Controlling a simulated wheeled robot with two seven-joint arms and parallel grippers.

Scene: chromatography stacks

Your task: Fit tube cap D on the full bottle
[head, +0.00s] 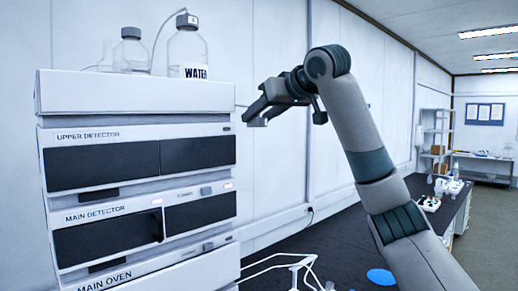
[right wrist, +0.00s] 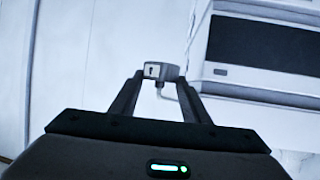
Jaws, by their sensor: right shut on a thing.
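My right gripper (head: 259,116) is held in the air to the right of the instrument stack. In the right wrist view, the right gripper (right wrist: 158,76) is shut on a small grey cap (right wrist: 160,70) with a dark mark on its pale face. A thin tube (right wrist: 182,97) hangs from the cap; the mark is too small to read. A clear bottle labelled WATER (head: 188,54) stands on top of the stack, with a tube cap (head: 187,20) on its neck. A second bottle with a grey cap (head: 131,52) stands to its left. My left gripper is out of view.
The instrument stack (head: 135,93), with detector modules and dark panels, fills the left side. The wall is behind it. A dark bench (head: 345,222) runs to the right, with a blue disc (head: 381,277) and small equipment farther back. The air between stack and gripper is clear.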

